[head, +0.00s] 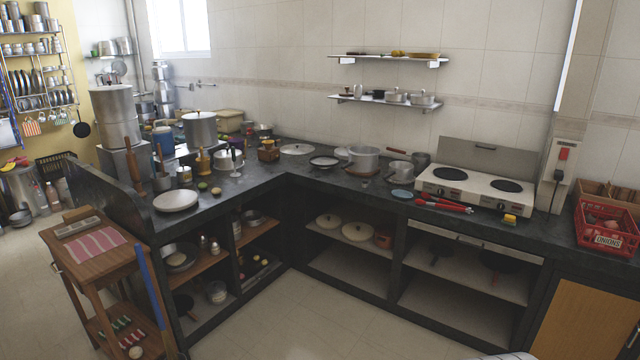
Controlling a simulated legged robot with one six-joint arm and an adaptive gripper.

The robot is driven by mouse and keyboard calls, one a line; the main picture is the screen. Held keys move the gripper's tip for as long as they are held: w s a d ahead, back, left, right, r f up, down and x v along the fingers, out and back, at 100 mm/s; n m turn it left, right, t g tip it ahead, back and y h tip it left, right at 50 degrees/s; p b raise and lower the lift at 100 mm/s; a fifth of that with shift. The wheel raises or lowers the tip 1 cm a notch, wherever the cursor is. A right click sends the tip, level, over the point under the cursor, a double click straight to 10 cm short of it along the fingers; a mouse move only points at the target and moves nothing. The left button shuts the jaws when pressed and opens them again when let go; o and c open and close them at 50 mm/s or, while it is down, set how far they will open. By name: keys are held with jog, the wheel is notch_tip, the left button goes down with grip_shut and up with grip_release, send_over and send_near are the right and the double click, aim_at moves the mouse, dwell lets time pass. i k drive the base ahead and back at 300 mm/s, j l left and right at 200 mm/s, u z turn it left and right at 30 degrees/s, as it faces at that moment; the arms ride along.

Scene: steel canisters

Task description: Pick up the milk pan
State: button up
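I cannot tell for sure which vessel is the milk pan. A grey metal pot (363,160) stands upright on the dark counter left of the stove, with a brown handle (397,151) seeming to stick out to its right. A smaller grey pan (402,169) stands just right of it, near the stove. A darker, taller vessel (421,160) is close behind that pan. These vessels crowd together, and small parts of them are hidden. My gripper is not in view.
A two-plate stove (475,187) sits right of the pans, with red-handled tools (443,204) before it. A blue-grey dish (402,194) lies near the counter edge. A red onion crate (607,228) is far right. A wooden trolley (88,268) stands front left. The middle floor is clear.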

aim_at(399, 171)
jog(key=i, duration=1.85)
jog(key=i+z, duration=0.2)
jog(key=i, duration=0.3)
jog(key=i+j+z, duration=0.15)
jog(key=i, duration=0.35)
jog(key=i+j+z, duration=0.2)
jog(key=i, duration=0.3)
jog(key=i+j+z, duration=0.2)
jog(key=i+j, duration=0.15)
jog(key=i, duration=0.1)
